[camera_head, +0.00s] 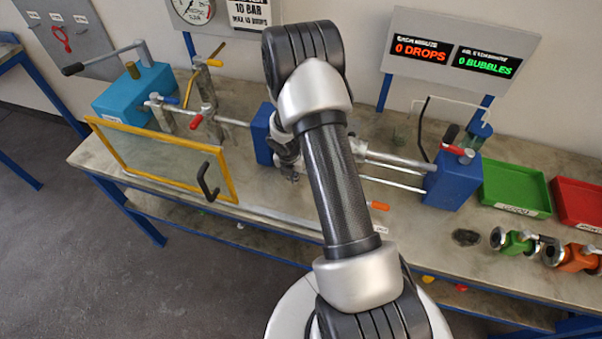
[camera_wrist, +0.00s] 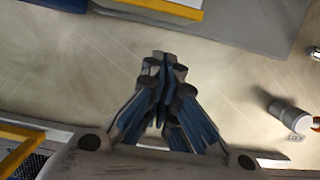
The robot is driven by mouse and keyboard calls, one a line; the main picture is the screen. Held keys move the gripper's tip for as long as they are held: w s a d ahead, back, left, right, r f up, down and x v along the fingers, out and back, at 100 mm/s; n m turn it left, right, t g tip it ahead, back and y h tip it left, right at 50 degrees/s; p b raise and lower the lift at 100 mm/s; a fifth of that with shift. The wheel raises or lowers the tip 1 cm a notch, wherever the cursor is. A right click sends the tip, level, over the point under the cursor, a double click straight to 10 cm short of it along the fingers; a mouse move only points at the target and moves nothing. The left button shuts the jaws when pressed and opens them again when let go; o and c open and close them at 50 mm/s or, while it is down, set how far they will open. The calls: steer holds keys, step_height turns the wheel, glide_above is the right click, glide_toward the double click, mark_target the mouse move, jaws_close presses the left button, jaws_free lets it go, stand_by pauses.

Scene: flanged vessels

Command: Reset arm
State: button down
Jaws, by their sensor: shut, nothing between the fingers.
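My gripper (camera_wrist: 163,65) shows in the wrist view with its fingertips together and nothing between them. It hangs over a bare stretch of pale worktop (camera_wrist: 235,75). In the head view my arm rises from the bottom centre and reaches over the bench. The arm hides most of my gripper there.
A yellow-framed clear guard (camera_head: 160,162) with a black handle stands at the bench's left. A blue clamp block (camera_head: 452,180) stands right of my arm. A green tray (camera_head: 514,189), a red tray (camera_head: 578,203) and flanged valves (camera_head: 518,241) occupy the right end. Displays read 0 drops and 0 bubbles.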

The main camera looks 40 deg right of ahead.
steer(key=r, duration=0.1)
steer(key=s+a+r+p, duration=0.1)
steer(key=r, duration=0.1)
steer(key=shift+s, duration=0.3)
steer(key=w+p+v, duration=0.1)
steer(key=p+v, duration=0.2)
steer(key=v, duration=0.3)
steer(key=shift+s+a+r, duration=0.2)
steer(key=shift+s+r, duration=0.1)
steer(key=shift+r, duration=0.15)
steer(key=shift+r, duration=0.1)
steer(key=s+a+r+m+t+b, duration=0.1)
steer(key=s+a+r+m+b, duration=0.2)
steer(key=r+m, duration=0.4)
steer(key=s+a+r+m+b, duration=0.4)
steer(key=r+m, duration=0.2)
steer(key=r, duration=0.4)
steer(key=s+a+r+m+t+y+b, duration=0.1)
steer(key=s+a+m+b, duration=0.1)
steer(key=s+a+m, duration=0.3)
steer(key=s+a+r+m+y+b, duration=0.1)
steer(key=s+a+m+b, duration=0.2)
steer(key=s, duration=0.9)
steer(key=a+m, duration=0.2)
steer(key=m, duration=0.2)
steer(key=shift+s+m+t+b, duration=0.25)
steer(key=shift+m+t+b, duration=0.05)
steer(key=shift+t+b, duration=0.1)
